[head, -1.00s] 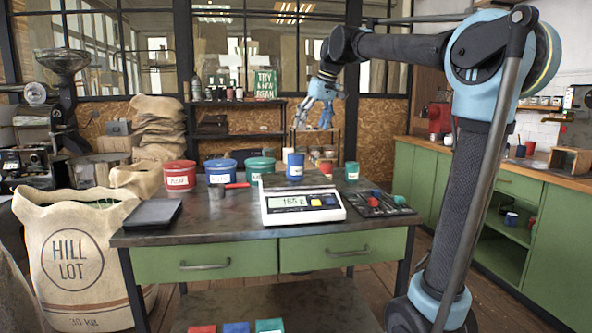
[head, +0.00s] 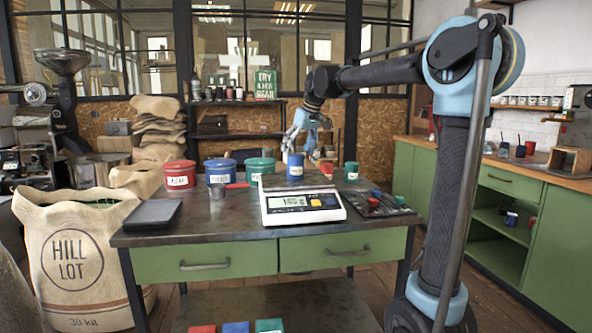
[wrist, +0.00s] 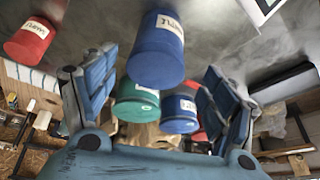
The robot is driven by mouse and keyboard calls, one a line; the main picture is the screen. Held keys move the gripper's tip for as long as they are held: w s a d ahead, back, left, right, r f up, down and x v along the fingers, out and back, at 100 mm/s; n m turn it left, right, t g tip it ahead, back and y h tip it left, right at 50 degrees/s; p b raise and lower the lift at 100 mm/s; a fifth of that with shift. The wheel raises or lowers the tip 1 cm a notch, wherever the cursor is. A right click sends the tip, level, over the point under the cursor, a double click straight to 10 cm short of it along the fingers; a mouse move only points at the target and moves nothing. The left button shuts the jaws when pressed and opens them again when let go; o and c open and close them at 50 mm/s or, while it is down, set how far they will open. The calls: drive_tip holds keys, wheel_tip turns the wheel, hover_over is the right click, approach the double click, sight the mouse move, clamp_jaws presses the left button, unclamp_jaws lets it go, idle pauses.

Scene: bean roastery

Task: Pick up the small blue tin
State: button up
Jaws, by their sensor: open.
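The small blue tin (head: 295,166) with a white label stands upright on the table, just behind the kitchen scale. In the wrist view the small blue tin (wrist: 157,50) is large and lies in the gap between the fingers. My gripper (head: 301,145) is open, just above and behind the tin. In the wrist view its blue fingers (wrist: 157,68) are on either side, apart from the tin, and hold nothing.
The scale (head: 303,204) stands in front. A small red tin (head: 327,170) and a small green tin (head: 351,172) are to the right. Larger red (head: 180,175), blue (head: 219,168) and green (head: 260,167) tins stand left. A dark tray (head: 152,213) lies front left.

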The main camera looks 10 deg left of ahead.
sight(296, 161)
drive_tip(key=shift+d+x, duration=0.2)
drive_tip(key=shift+x, duration=1.2)
drive_tip(key=shift+d+x, duration=0.2)
drive_tip(key=shift+x, duration=1.25)
drive_tip(key=shift+f, duration=0.15)
drive_tip(key=c, duration=1.4)
